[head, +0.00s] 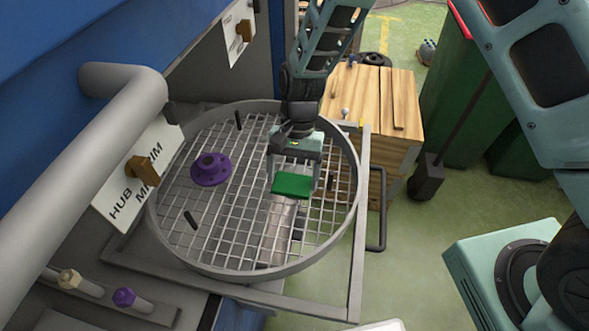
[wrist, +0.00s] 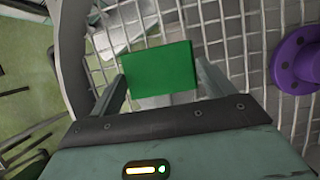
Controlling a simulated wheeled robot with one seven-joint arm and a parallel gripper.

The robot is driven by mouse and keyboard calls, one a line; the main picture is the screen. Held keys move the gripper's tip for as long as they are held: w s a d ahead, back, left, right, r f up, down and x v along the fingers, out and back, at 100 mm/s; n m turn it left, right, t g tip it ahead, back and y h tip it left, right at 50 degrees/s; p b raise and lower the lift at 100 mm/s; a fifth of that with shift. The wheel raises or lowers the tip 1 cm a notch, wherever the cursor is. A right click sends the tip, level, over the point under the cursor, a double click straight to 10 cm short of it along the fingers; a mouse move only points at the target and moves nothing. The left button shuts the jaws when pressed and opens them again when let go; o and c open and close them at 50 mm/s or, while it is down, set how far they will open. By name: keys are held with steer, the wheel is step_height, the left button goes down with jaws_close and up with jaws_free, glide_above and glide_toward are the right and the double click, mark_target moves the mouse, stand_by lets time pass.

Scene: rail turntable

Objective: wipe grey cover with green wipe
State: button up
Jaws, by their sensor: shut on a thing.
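My gripper (head: 292,183) is over the right half of the round mesh turntable and points down. It is shut on the green wipe (head: 291,187), a flat green block. In the wrist view the wipe (wrist: 160,68) sits between the two fingers. A light grey piece (head: 282,222) shows just below the wipe in the head view, partly hidden by it; it may be the grey cover. A grey piece also shows past the wipe in the wrist view (wrist: 128,32). I cannot tell whether the wipe touches it.
The turntable has a raised grey rim (head: 353,195) and several black pegs. A purple flanged hub (head: 211,169) stands left of my gripper. A sign (head: 138,172) with a brown knob and a thick grey pipe (head: 50,190) are at left. A wooden crate (head: 372,100) stands behind right.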

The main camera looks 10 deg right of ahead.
steer(key=shift+r, duration=0.1)
step_height(320, 180, up, 8)
steer(key=p, duration=0.6)
stand_by(0.5)
steer(key=w+d+f+n+h+b, duration=0.1)
steer(key=w+d+f+n+b, duration=0.1)
steer(key=d, duration=1)
steer(key=w+d+f+n+b, duration=0.2)
steer(key=w+d, duration=0.3)
steer(key=d, duration=0.8)
steer(key=shift+f+g+h+b, duration=0.3)
steer(key=shift+f+h+b, duration=0.1)
steer(key=shift+f+b, duration=0.4)
steer(key=shift+w, duration=0.1)
